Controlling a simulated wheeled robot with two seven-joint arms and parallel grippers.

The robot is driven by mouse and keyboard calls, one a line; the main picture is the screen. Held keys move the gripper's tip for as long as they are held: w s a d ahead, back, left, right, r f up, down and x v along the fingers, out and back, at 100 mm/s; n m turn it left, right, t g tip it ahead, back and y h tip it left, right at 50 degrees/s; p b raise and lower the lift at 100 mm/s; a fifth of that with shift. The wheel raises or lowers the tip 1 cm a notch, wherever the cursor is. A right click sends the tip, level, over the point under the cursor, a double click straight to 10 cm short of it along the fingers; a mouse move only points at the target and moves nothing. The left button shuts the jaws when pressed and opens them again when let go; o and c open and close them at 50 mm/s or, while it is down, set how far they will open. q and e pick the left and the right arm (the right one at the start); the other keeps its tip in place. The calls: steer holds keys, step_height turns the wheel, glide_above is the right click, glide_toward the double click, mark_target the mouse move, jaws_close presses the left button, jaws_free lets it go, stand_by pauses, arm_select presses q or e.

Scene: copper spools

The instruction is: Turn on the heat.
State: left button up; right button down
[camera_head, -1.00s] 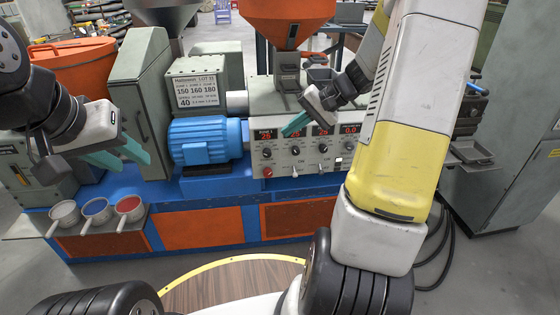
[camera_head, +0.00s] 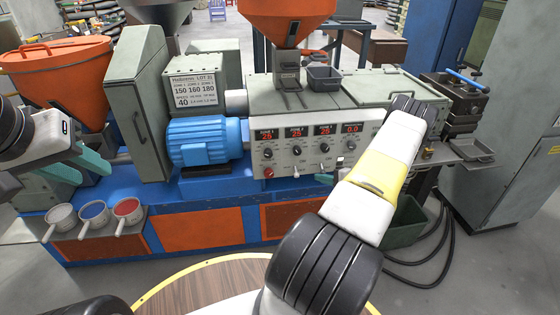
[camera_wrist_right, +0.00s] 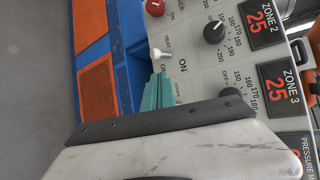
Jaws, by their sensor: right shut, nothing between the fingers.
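The grey control panel (camera_head: 258,128) has red readouts of 25 for three zones and 0.0 at the right end. A white toggle switch (camera_head: 295,171) sits in its lower row, right of a red button (camera_head: 268,172). In the right wrist view the toggle switch (camera_wrist_right: 160,53) stands beside an "ON" label, just beyond my right fingertips. My right gripper (camera_wrist_right: 160,80) is shut and empty, close to the panel; whether it touches anything is unclear. In the head view only its teal tip (camera_head: 325,178) shows, the arm covering the rest. My left gripper (camera_head: 84,167) appears open, away at the left.
Several knobs (camera_head: 297,150) line the panel above the switches. A blue motor (camera_head: 203,141) and a printed settings sign (camera_head: 194,89) stand left of the panel. Three pans (camera_head: 94,212) sit on a front shelf. A green bin (camera_head: 405,222) is on the floor at right.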

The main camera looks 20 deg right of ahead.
mark_target(296, 171)
steer(key=shift+s+d+f, duration=0.1)
steer(key=shift+d+f, duration=0.1)
steer(key=shift+f, duration=0.25)
steer(key=x, duration=1)
